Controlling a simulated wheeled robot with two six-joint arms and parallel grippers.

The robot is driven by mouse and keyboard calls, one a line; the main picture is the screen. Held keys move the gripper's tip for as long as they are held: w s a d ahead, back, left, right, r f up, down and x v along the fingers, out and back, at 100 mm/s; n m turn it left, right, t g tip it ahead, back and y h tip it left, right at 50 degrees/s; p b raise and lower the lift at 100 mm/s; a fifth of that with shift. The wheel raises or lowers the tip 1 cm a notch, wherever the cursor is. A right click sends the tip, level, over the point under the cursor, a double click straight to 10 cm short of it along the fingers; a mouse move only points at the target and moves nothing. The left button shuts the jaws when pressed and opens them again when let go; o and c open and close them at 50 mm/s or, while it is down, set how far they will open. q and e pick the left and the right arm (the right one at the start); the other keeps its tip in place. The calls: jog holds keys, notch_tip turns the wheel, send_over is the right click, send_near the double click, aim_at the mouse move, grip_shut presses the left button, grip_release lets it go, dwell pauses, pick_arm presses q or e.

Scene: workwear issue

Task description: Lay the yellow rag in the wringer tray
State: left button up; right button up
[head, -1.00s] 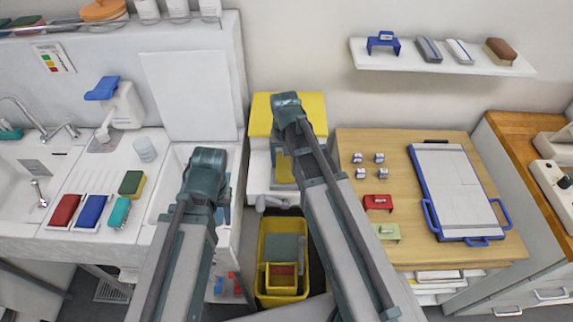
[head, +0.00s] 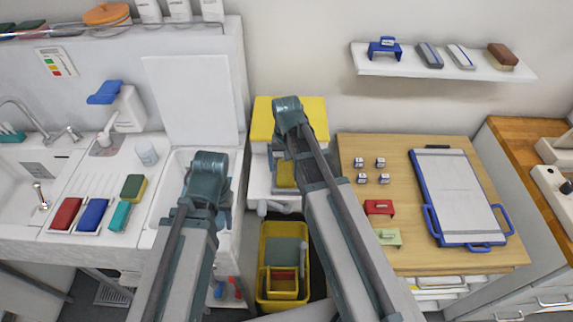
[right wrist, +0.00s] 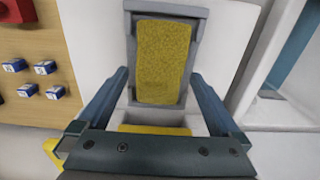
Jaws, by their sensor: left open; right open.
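The yellow rag (right wrist: 163,62) is a flat, textured rectangle. In the right wrist view it lies inside the raised rim of the grey wringer tray (right wrist: 196,50). In the head view the rag (head: 286,173) shows only partly behind my right arm. My right gripper (right wrist: 166,85) is open and empty, its two fingers spread apart on either side of the tray's near end. In the head view its fingers are mostly hidden by the arm. My left gripper (head: 222,194) is over the white basin, its fingers largely hidden behind its wrist.
A yellow-topped white stand (head: 315,118) is behind the tray. A yellow bucket (head: 264,240) stands below. The wooden table (head: 400,150) at right holds small blue-and-white blocks and a blue-framed board (head: 455,190). Red, blue and green brushes or sponges lie by the sink (head: 40,180).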

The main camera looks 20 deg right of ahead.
aim_at(287, 169)
notch_tip(287, 169, up, 12)
jog(key=p, duration=1.2)
jog(key=s+a+n+h, duration=0.1)
jog(key=s+a+n, duration=0.6)
jog(key=s+a, duration=0.3)
jog(key=s, duration=0.4)
jog(key=shift+s+a, duration=0.2)
jog(key=shift+a, duration=0.05)
jog(key=shift+f+b, duration=0.1)
jog(key=shift+b, duration=0.25)
notch_tip(287, 169, down, 9)
jog(key=b, duration=0.9)
jog(key=shift+f, duration=0.1)
jog(key=shift+r, duration=0.2)
